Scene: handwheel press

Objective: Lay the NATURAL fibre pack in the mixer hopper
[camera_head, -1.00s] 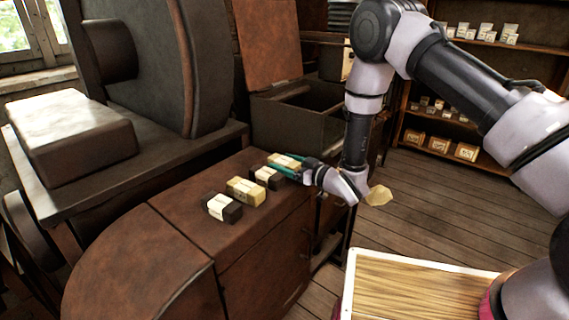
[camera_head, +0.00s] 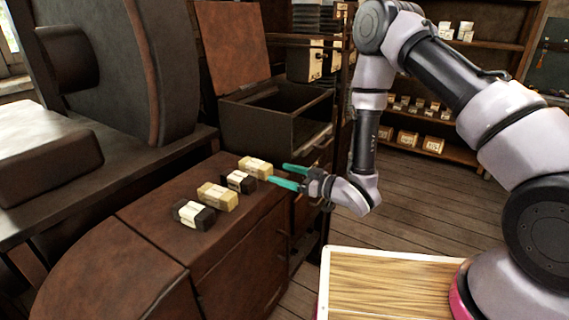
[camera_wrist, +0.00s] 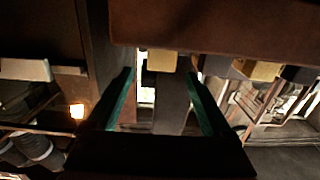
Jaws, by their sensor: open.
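Several small packs with pale labels stand in a row on the brown cabinet top, tan and dark by turns. The farthest is a tan pack (camera_head: 256,167), then a dark pack (camera_head: 238,181), another tan pack (camera_head: 217,197) and a dark pack (camera_head: 193,214) nearest. I cannot read which is NATURAL. My gripper (camera_head: 278,175) is open and empty, its teal fingers pointing left, just right of the farthest tan pack. In the wrist view, which looks upside down, a tan pack (camera_wrist: 162,61) shows between the fingers. An open lidded box (camera_head: 240,114), probably the hopper, stands behind.
The brown cabinet (camera_head: 235,250) drops off below my gripper. The box's raised lid (camera_head: 232,45) leans back. A large dark machine (camera_head: 100,70) stands at left. A wooden-topped tray (camera_head: 390,290) is at front right. Shelves (camera_head: 420,130) stand beyond open floor.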

